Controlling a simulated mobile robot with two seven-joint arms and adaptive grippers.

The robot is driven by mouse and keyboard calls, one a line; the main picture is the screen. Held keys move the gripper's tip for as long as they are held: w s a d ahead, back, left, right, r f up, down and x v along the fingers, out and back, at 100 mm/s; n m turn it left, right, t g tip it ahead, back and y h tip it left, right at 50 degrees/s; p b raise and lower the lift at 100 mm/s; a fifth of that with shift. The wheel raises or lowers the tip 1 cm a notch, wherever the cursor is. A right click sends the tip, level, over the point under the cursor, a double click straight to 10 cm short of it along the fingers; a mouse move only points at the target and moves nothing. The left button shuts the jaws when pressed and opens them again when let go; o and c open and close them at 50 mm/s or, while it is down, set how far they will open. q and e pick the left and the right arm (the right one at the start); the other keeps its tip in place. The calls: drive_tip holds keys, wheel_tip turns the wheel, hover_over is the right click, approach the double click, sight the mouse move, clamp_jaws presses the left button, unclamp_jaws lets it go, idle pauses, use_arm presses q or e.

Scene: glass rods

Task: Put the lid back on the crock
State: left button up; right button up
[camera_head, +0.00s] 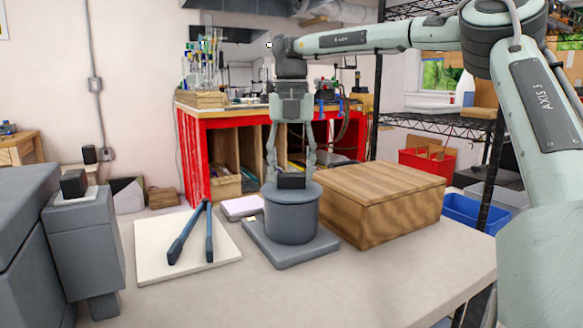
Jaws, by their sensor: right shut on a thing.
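The grey crock (291,220) stands upright on a flat grey base on the table. Its round grey lid (272,191) lies level at the crock's mouth, with no gap that I can make out between them. My right gripper (291,172) points straight down from above, its fingers shut on the lid's dark knob (291,181). Whether the lid is fully seated all round cannot be told from this view. My left gripper is not in view.
A wooden box (395,205) stands close right of the crock. Dark tongs (190,235) lie on a pale board (220,255) to the left. A small pale block (240,207) sits behind. Grey boxy forms (85,240) stand at far left. The table front (340,285) is clear.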

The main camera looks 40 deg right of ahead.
sight(292, 174)
drive_tip(key=shift+f, duration=0.3)
drive_tip(key=o, duration=1)
wheel_tip(292, 174, up, 11)
idle(0.5)
idle(0.5)
